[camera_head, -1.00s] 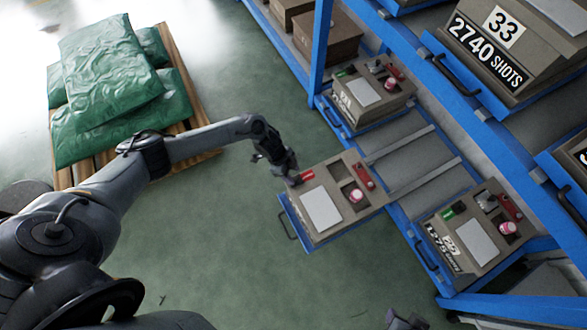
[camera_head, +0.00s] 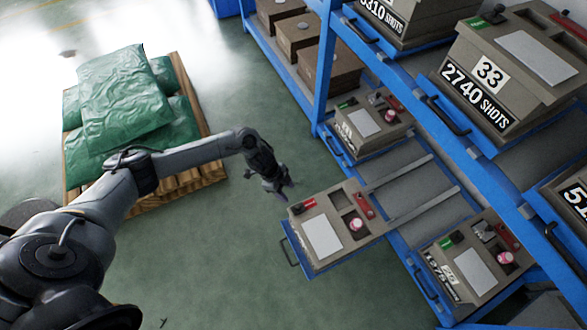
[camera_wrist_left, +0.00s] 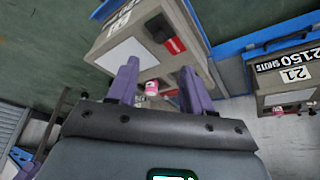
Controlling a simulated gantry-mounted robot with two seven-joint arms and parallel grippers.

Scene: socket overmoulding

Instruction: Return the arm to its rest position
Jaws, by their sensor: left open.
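My left arm reaches in from the left in the head view. My left gripper (camera_head: 278,186) hangs over the green floor, just left of the pulled-out tray's box, apart from it. In the left wrist view its two purple fingers (camera_wrist_left: 163,85) stand apart with nothing held between them. The box (camera_head: 335,222) on the pulled-out blue tray has a white panel, a red tag and a pink-and-white round item (camera_head: 356,224). The box also shows past the fingers in the left wrist view (camera_wrist_left: 130,45). My right gripper is not in either view.
A blue rack (camera_head: 322,75) with labelled boxes fills the right side. The extended tray (camera_head: 295,246) juts out over the floor. A wooden pallet (camera_head: 205,172) with green sacks (camera_head: 122,98) lies behind my left arm. The floor (camera_head: 215,265) between is clear.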

